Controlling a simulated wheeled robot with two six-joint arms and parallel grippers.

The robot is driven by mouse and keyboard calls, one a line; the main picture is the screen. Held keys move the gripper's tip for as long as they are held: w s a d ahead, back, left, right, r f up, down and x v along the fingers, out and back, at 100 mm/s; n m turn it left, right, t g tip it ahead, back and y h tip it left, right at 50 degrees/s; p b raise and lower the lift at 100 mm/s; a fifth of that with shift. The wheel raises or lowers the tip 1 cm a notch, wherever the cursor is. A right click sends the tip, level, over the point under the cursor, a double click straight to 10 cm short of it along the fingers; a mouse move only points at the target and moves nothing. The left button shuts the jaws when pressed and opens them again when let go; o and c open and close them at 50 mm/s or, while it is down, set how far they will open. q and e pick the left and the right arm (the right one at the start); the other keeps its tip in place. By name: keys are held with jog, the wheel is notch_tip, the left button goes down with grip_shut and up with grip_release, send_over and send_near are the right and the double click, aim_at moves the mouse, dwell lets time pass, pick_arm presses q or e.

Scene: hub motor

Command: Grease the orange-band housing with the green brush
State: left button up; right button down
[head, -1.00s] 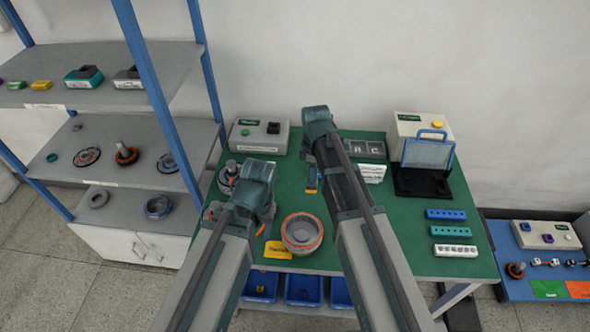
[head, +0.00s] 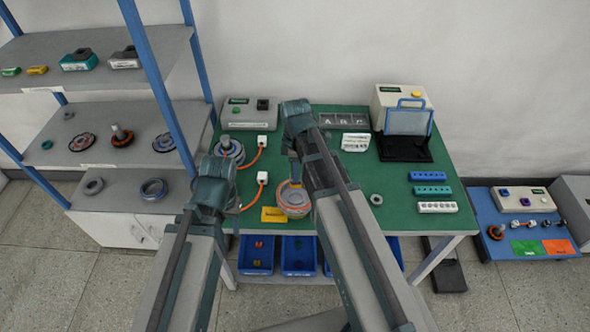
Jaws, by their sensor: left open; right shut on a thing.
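The orange-band housing (head: 295,208), a round grey ring with an orange band, sits near the front middle of the green table. My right gripper (head: 294,172) is above its back part, shut on a slim upright tool, apparently the brush, with a yellowish lower end at the housing. The tool is small and partly hidden, so its green colour and exact contact cannot be told.
A yellow card (head: 274,214) lies at the housing's front left. A motor part (head: 228,150) and white connectors (head: 262,178) with orange cables are at the left. A small grey ring (head: 376,199) and coloured racks (head: 431,190) are at the right. Blue bins (head: 298,255) hang below the front edge.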

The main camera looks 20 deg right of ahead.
aim_at(296, 184)
jog(key=shift+f+b, duration=2.8)
jog(key=shift+f, duration=0.25)
jog(key=shift+f+b, duration=0.55)
jog(key=shift+f, duration=0.05)
jog(key=n, duration=0.4)
jog(key=m, duration=0.3)
jog(key=shift+m, duration=0.3)
jog(key=m, duration=0.4)
